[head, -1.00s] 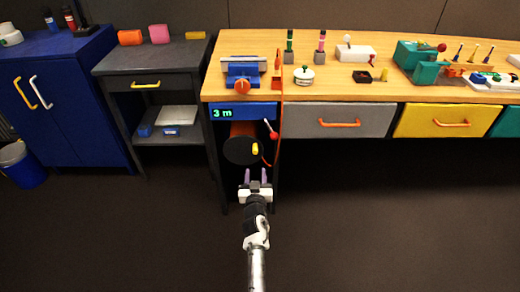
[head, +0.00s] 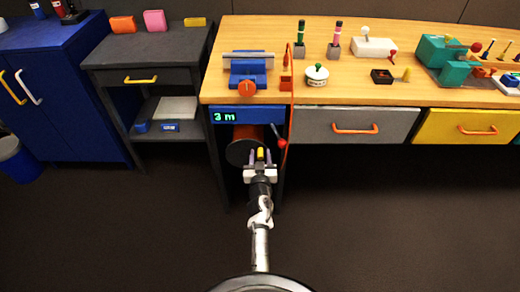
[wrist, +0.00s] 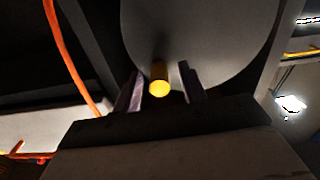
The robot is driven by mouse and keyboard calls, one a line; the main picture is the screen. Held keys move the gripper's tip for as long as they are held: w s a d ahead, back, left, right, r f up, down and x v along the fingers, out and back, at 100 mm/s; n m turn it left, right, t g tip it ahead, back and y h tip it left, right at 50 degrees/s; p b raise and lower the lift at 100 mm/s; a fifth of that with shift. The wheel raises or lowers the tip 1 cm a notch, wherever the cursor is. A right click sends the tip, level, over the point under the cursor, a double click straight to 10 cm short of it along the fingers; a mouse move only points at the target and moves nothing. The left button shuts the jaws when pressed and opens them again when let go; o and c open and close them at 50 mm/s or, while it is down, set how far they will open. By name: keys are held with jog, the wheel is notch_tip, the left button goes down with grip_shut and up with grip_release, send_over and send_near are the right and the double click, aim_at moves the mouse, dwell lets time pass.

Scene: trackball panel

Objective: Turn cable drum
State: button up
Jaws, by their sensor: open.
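The cable drum (head: 238,152) sits in the bay under the bench's left end, an orange roll with a dark round end face. That face also fills the upper middle of the wrist view (wrist: 225,45). A yellow crank knob (head: 260,153) sticks out from the face; it also shows in the wrist view (wrist: 160,82). My gripper (head: 260,158) is open. In the wrist view its two purple fingers (wrist: 163,88) stand on either side of the knob, with gaps visible. My gripper hides part of the drum's lower right in the head view.
A blue panel (head: 247,115) above the drum reads "3 m". A red-tipped lever (head: 281,143) and an orange cable (head: 290,90) are close on the right. A bench leg (head: 218,170) bounds the bay on the left. The floor in front is clear.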

jog(key=shift+w, duration=0.15)
grip_shut()
dwell(0.4)
